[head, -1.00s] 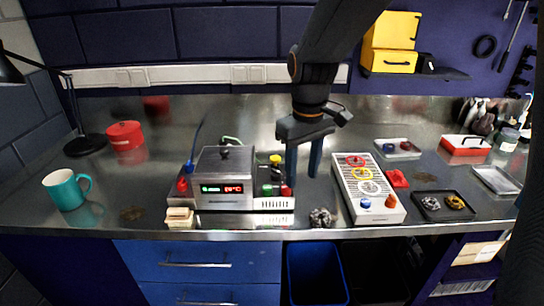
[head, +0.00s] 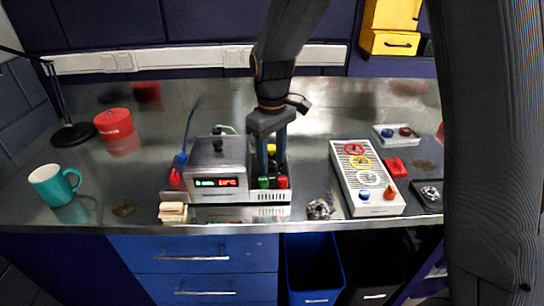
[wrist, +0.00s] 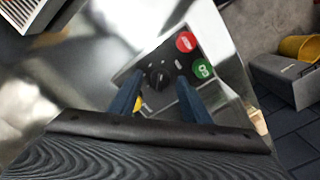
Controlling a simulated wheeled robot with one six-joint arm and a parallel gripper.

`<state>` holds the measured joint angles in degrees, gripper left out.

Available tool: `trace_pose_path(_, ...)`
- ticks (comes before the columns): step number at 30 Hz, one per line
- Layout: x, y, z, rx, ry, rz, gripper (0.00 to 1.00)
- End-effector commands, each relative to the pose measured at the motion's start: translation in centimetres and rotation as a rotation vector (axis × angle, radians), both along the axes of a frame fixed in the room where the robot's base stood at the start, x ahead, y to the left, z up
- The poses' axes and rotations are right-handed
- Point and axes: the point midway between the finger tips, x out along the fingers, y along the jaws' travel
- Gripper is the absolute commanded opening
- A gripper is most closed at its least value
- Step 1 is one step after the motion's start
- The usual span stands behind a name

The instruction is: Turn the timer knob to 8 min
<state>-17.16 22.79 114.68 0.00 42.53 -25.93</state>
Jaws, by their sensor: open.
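The timer knob (wrist: 158,78) is a round black knob on a dark panel in the wrist view, with small marks around it. My gripper (wrist: 159,84) is open, its two blue fingers on either side of the knob. I cannot tell whether they touch it. In the head view my gripper (head: 271,168) points down over the right end of the silver heated unit (head: 217,165), largely hiding the knob. The unit's front has a green display (head: 205,183) and a red display (head: 228,182); I cannot read the digits surely.
A red button (wrist: 186,42) and a green button (wrist: 202,68) sit close to the knob. A yellow button (head: 272,149) is behind the fingers. A white panel box (head: 366,180) stands to the right, a teal mug (head: 50,185) far left. Bench between mug and unit is mostly clear.

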Motion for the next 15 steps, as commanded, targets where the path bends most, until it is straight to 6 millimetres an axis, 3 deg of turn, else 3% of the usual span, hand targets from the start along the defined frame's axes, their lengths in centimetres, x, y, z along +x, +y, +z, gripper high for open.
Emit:
trace_pose_path(7, 0.00, -0.01, -0.09, 0.000, 0.000, 0.000, 0.42)
trace_pose_path(14, 0.01, -0.01, -0.07, 0.000, 0.000, 0.000, 0.03)
trace_pose_path(15, 0.01, -0.01, -0.07, 0.000, 0.000, 0.000, 0.02)
